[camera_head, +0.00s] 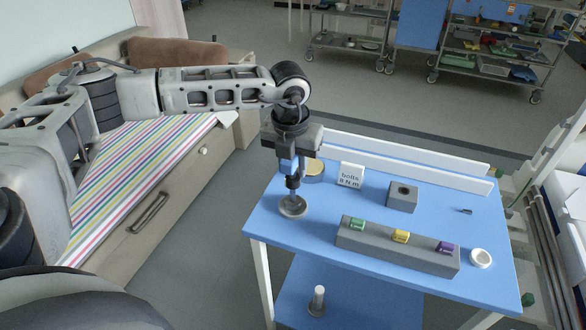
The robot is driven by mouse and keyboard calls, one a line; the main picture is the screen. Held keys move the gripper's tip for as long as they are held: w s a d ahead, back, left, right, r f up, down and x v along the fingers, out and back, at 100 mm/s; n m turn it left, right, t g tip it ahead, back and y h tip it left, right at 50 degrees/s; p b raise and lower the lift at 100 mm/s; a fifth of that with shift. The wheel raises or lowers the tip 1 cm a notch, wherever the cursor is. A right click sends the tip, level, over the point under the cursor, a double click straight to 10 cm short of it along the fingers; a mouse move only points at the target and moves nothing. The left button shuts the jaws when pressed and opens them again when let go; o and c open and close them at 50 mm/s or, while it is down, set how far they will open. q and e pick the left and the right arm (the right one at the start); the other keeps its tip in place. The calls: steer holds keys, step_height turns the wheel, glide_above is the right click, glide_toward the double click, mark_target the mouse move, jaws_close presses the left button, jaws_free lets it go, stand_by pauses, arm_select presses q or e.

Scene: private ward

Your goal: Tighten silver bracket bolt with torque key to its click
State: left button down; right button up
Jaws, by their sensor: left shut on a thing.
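My left gripper (291,170) points straight down over the front left of the blue table. It is shut on a slim upright tool with a dark lower part (292,183), which looks like a torque key; the fingers hide most of it. Its lower end meets a round silver piece (292,207) on the table, which looks like the silver bracket. The bolt itself is hidden or too small to tell. A grey rack (375,252) holds a green key (357,224), a yellow key (400,237) and a purple key (447,248). My right gripper is out of view.
On the blue table (330,208) stand a white sign reading "bolts 8 N.m" (350,176), a brass-coloured round piece (315,174), a grey block with a hole (402,197) and a white dish (481,258). White rails (420,168) line the back. A striped bed (140,165) is left.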

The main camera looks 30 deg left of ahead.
arm_select(q)
steer(key=shift+r+p, duration=1.65)
steer(key=shift+r, duration=0.8)
